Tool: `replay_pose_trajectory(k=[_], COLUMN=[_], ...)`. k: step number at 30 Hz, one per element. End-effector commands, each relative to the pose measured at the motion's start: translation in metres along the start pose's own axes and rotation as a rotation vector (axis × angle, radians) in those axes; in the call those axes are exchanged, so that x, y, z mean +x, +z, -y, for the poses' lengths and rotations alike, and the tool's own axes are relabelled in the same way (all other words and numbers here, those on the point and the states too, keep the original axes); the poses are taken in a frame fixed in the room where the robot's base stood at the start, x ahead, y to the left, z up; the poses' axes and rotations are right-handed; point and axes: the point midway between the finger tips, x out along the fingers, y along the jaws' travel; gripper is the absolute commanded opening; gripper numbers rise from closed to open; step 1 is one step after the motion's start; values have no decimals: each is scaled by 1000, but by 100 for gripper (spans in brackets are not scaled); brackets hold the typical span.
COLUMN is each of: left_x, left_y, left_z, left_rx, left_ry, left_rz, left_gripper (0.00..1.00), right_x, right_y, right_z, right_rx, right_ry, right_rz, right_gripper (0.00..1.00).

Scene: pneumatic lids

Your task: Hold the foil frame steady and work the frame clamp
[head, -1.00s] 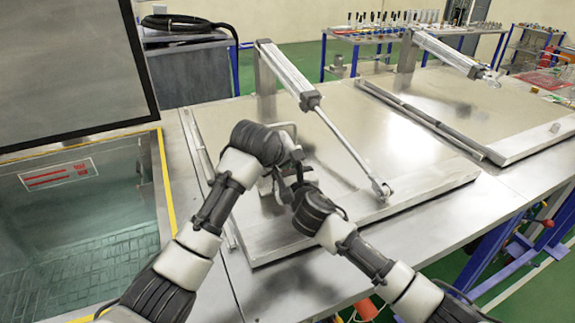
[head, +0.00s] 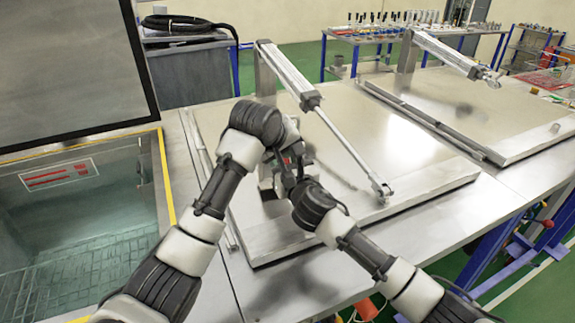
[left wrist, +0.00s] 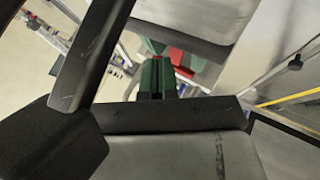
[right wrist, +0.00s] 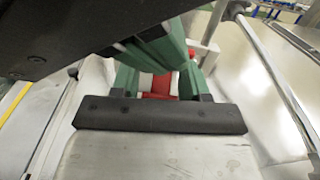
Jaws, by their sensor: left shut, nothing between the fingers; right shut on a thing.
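My left gripper (head: 292,147) and my right gripper (head: 294,168) are close together above the near left metal lid plate. In the right wrist view, green fingers enclose a red and white part (right wrist: 160,86). My right gripper is shut on it. In the left wrist view, my left gripper (left wrist: 158,76) is shut and empty, with red and green parts (left wrist: 183,58) just beyond it. A small silvery piece (head: 265,180) shows below the arms in the head view. The arms hide most of this spot, so I cannot tell frame from clamp there.
The near lid plate (head: 375,150) has a pneumatic cylinder (head: 285,72) with its rod slanting down to the front edge. A second lid plate (head: 480,110) lies to the right. An open tank (head: 85,215) with a yellow rim is at left. A tool bench (head: 385,33) stands behind.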

Motion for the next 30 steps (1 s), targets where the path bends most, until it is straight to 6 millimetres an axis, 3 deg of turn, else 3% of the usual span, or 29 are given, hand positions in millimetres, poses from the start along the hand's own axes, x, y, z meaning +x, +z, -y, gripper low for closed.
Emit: replay_pose_trajectory(k=[14,15,19,20,30], left_x=[-9,-9,-9,-9,-9], left_y=[-8,-9,-9,-9,-9], left_z=[-5,-5,-5,-5,-5], left_rx=[-2,-2,-2,-2,-2], left_ry=[2,2,2,2,2], left_rz=[-9,-9,-10,-10,-10], left_gripper=[0,0,0,0,0], right_x=[0,0,0,0,-4], right_y=[-2,-2,-3,-3,-3], right_z=[0,0,0,0,0], right_rx=[-1,-2,-1,-1,-2], right_ry=[0,0,-1,-1,0], right_rz=[-4,-4,-5,-5,-6], right_gripper=[14,51,71,75,75])
